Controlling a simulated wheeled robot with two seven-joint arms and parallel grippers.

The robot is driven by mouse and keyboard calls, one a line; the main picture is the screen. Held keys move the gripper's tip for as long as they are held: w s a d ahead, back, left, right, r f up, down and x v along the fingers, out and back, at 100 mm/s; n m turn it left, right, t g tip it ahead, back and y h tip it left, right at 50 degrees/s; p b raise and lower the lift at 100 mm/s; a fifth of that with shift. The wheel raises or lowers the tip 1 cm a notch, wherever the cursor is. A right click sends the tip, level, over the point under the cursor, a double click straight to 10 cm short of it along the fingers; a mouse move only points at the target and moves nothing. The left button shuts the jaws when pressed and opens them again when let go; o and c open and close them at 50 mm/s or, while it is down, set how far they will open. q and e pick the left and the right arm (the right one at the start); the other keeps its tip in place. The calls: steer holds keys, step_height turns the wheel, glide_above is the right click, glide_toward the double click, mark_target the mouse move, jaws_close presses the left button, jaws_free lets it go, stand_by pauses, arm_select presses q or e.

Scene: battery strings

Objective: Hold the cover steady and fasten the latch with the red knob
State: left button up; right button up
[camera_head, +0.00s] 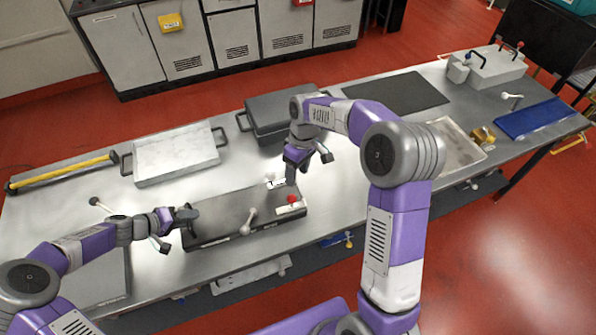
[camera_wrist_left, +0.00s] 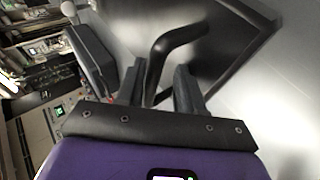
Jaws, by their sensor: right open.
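The dark flat cover (camera_head: 235,213) lies on the metal bench. The red knob (camera_head: 291,199) stands on a pale latch piece at its right end. My left gripper (camera_head: 187,213) is at the cover's left end. In the left wrist view, a black bent handle (camera_wrist_left: 178,38) passes between the two fingers of my left gripper (camera_wrist_left: 158,80); I cannot tell whether they press on it. My right gripper (camera_head: 286,182) is open above the right end, just behind the red knob, and partly hides a small white piece (camera_head: 273,183) there.
A pale lever (camera_head: 249,221) stands at the cover's front edge. Behind are a white-topped tray (camera_head: 176,153) and a dark case (camera_head: 275,112). A yellow bar (camera_head: 65,170) lies at the left. A dark mat (camera_head: 395,93) and a blue panel (camera_head: 536,118) lie to the right.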

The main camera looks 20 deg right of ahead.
arm_select(q)
steer(key=shift+o, duration=0.4)
steer(key=shift+s+a+f, duration=0.1)
steer(key=shift+f, duration=0.1)
steer(key=shift+a+r, duration=0.15)
steer(key=v, duration=1.1)
steer(key=shift+r, duration=0.45)
steer(key=shift+a, duration=0.1)
